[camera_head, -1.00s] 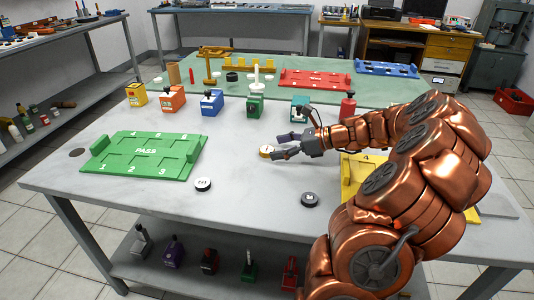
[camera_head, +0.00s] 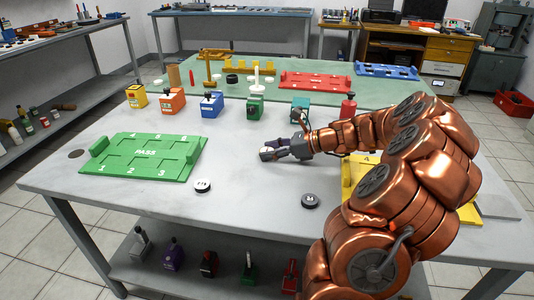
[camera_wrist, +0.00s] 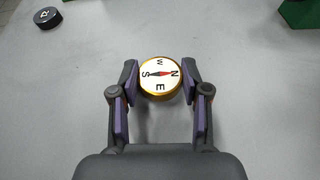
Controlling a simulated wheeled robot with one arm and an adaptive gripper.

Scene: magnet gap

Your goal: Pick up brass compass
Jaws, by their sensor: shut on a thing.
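The brass compass (camera_wrist: 160,76) has a gold rim and a white face with letters and a red and black needle. In the wrist view it sits between the fingertips of my gripper (camera_wrist: 160,78), which is shut on it with a finger on each side. In the head view my gripper (camera_head: 268,153) is low over the grey table, and its fingers hide the compass. I cannot tell whether the compass is touching the table or just above it.
A green PASS tray (camera_head: 145,156) lies to the left. Several coloured blocks, including a blue one (camera_head: 212,104), stand in a row behind.

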